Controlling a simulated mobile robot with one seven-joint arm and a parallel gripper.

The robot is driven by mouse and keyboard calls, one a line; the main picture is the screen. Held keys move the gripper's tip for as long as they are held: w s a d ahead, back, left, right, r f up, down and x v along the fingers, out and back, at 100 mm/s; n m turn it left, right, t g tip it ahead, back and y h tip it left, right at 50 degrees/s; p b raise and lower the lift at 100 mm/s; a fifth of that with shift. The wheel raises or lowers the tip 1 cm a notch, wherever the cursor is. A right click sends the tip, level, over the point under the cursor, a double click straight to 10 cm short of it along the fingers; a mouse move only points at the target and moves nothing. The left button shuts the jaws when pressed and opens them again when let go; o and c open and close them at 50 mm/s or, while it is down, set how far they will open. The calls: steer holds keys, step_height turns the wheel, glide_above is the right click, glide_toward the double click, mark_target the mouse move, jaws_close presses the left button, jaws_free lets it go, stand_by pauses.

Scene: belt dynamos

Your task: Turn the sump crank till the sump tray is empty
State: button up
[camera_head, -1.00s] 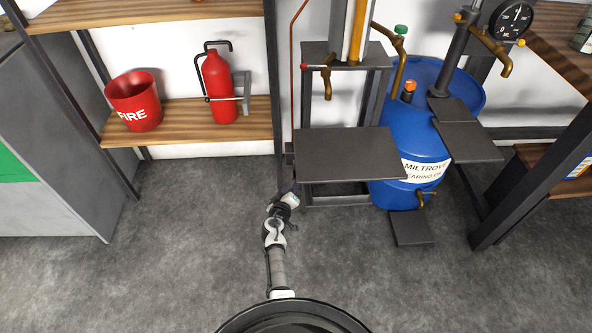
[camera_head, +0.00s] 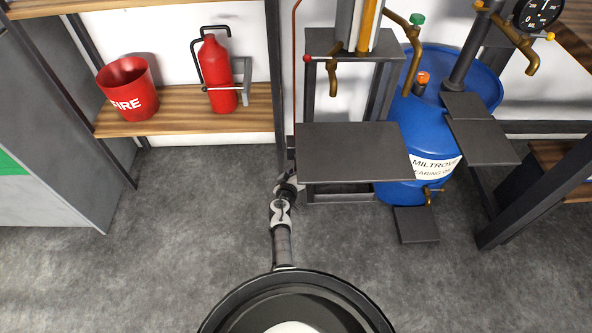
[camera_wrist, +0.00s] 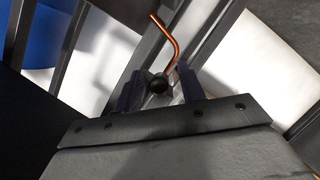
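In the wrist view a bent copper-coloured rod ending in a black knob (camera_wrist: 158,84) looks like the sump crank (camera_wrist: 172,48). My gripper (camera_wrist: 161,88) has its two dark fingers apart, one on each side of the knob. The left finger is close to the knob; a narrow gap seems to show on the right, and contact is unclear. A small dark plate (camera_head: 416,224) lies low before the blue drum. I cannot tell which part is the sump tray or whether it holds oil.
The blue drum (camera_head: 432,128) with brass taps stands behind the plates. A dark post (camera_head: 535,195) rises at the right. A shelf on the left holds a red fire bucket (camera_head: 128,92) and a red extinguisher (camera_head: 217,75). The floor (camera_head: 190,200) at the left is clear.

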jaws_close()
steer(key=shift+a, duration=0.1)
steer(key=a+r+m+y+p, duration=0.2)
steer(key=r+m+y+p, duration=0.1)
steer(key=m+y+p, duration=0.2)
steer(key=a+r+m+t+y+p, duration=0.1)
steer(key=r+m+y+p, duration=0.3)
steer(key=m+p, duration=0.4)
steer(key=shift+a+r+m+y+p, duration=0.3)
steer(key=shift+a+m+y, duration=0.25)
steer(key=shift+m, duration=1.45)
steer(key=shift+y, duration=0.25)
